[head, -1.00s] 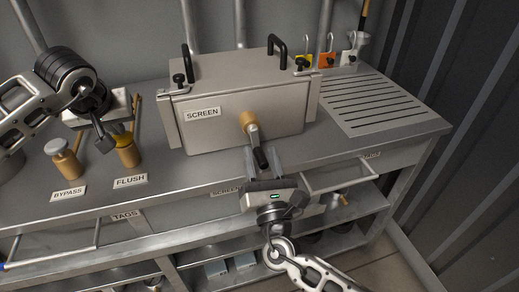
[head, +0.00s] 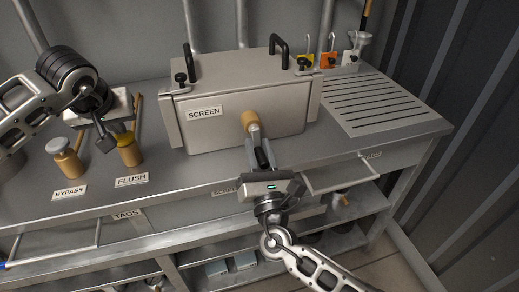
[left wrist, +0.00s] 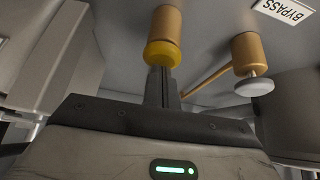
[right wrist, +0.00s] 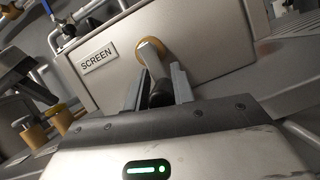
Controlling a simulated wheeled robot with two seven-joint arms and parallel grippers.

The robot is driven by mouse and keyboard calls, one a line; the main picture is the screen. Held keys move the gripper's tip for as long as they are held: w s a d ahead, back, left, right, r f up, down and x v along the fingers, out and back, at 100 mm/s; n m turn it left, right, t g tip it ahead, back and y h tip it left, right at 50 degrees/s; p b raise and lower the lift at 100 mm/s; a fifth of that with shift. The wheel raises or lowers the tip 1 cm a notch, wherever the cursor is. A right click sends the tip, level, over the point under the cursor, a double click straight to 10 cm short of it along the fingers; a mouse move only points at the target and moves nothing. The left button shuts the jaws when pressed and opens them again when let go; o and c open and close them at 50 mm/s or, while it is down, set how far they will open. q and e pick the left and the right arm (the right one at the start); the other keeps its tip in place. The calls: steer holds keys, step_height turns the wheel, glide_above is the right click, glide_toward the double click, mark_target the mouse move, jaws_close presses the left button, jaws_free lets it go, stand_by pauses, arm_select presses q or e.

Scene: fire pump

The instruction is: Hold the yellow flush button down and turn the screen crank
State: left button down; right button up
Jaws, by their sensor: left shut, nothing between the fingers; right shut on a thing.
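The yellow flush button (left wrist: 162,52) tops a brass post (head: 129,155) behind the FLUSH label. My left gripper (head: 106,143) is shut and empty, its fingertips (left wrist: 162,78) at the yellow cap; they look in contact with it. The screen crank (head: 253,127) sits on the front of the grey SCREEN box (head: 225,125). It has a brass hub, a short arm and a black handle (right wrist: 161,93) hanging down. My right gripper (head: 261,163) is shut on the black handle, with a finger on either side.
The grey-capped BYPASS post (head: 67,160) stands left of the flush post. A slotted drain area (head: 375,105) and yellow and orange tags (head: 327,60) are to the right of the box. A rail handle (head: 340,180) sticks out at the bench front near my right gripper.

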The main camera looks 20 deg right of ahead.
steer(key=shift+d+r+m+h, duration=0.1)
steer(key=shift+d+m+h, duration=0.2)
steer(key=shift+m+h, duration=0.1)
steer(key=m+h, duration=0.1)
steer(key=m, duration=0.1)
steer(key=a+m+g+h, duration=0.1)
steer(key=m, duration=0.2)
steer(key=shift+a+r+m, duration=0.1)
steer(key=shift+m, duration=0.2)
steer(key=shift+a+m+g+h, duration=0.25)
steer(key=shift+m+g+h, duration=0.25)
steer(key=shift+m, duration=0.55)
steer(key=shift+a+m+g+h, duration=0.25)
steer(key=shift+m+g+h, duration=0.2)
steer(key=shift+m, duration=0.6)
steer(key=o, duration=0.9)
steer(key=shift+c, duration=0.2)
steer(key=shift+a, duration=0.1)
